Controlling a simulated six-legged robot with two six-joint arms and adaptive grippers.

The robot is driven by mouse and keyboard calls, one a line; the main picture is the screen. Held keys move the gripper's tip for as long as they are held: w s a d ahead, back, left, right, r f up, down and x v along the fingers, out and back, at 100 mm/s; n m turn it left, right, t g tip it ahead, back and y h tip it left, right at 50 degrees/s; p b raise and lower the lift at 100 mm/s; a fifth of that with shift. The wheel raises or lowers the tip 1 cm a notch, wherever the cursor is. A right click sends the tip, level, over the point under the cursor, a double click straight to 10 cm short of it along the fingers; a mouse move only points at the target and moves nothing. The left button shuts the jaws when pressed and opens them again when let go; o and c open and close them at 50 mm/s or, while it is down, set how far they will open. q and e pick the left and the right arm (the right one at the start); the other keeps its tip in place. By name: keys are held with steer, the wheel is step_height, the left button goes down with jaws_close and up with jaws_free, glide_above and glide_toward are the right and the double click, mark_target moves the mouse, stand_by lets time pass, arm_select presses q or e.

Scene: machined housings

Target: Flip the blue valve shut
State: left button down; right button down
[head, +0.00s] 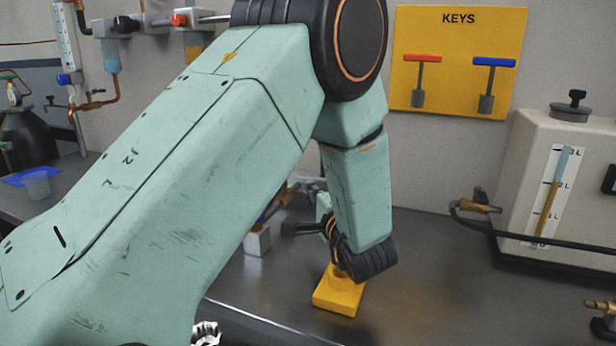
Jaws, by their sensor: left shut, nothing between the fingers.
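My left arm crosses the view from the lower left and bends down over the bench. My left gripper (294,228) is small and partly hidden by its own wrist; its dark fingers are shut and empty, pointing left above the bench. A fitting with brass parts (272,206) on a white block (257,241) shows just beyond the fingers, mostly hidden by my arm; I cannot tell whether they touch. A small blue knob (65,79) sits on the pipework at the far left, well away from the gripper. I cannot tell which part is the blue valve.
A yellow block (338,297) stands on the bench (420,300) below my left wrist. A white tank with a gauge (520,150) and a hose stands at right. A yellow KEYS board (458,90) holds red and blue T-handles. The bench between is fairly clear.

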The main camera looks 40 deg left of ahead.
arm_select(q)
steer(key=b+x, duration=0.2)
steer(key=x, duration=0.8)
steer(key=shift+b, duration=0.3)
steer(key=shift+a, duration=0.1)
